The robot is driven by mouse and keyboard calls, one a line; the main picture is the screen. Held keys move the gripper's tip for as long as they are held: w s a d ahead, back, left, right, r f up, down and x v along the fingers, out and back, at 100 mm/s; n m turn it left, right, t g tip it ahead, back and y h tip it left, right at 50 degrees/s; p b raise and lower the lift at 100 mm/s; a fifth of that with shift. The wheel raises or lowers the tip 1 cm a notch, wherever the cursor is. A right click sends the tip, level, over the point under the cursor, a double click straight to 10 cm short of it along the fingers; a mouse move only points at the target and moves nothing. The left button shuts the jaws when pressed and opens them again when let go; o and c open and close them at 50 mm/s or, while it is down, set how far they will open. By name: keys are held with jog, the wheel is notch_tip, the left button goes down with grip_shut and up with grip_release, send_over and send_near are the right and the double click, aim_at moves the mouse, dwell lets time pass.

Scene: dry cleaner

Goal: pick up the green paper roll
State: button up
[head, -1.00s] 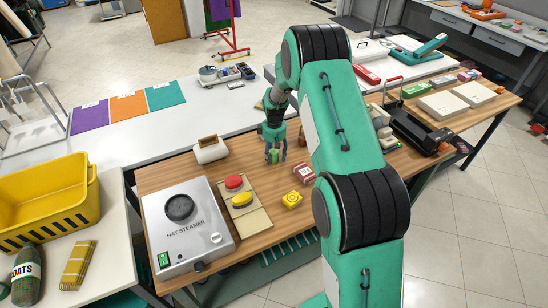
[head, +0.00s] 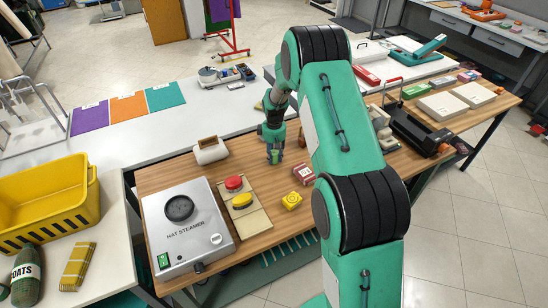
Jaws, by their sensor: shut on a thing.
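My gripper (head: 274,157) points down at the wooden table (head: 165,180), behind the red-and-white box and to the right of the white roll dispenser. It is shut on the green paper roll (head: 274,155), a small green thing of which only a little shows between the fingers. The fingers hide most of the roll. I cannot tell whether it still touches the table.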

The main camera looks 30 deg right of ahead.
aim_at(274, 153)
jog(key=shift+r, duration=0.1)
jog(key=shift+r, duration=0.8)
notch_tip(274, 153, up, 2)
jog(key=shift+s+r+p, duration=0.1)
jog(key=shift+s+p, duration=0.05)
jog(key=shift+p, duration=0.4)
jog(key=s+a, duration=0.1)
jog(key=s, duration=0.3)
jog(key=s+a+p, duration=0.1)
jog(key=s, duration=0.4)
jog(key=s+a+r, duration=0.1)
jog(key=s, duration=0.3)
jog(key=shift+s+a+p, duration=0.2)
jog(key=shift+a+p, duration=0.1)
jog(key=shift+p, duration=0.05)
jog(key=shift+s+a, duration=0.2)
jog(key=shift+s, duration=0.7)
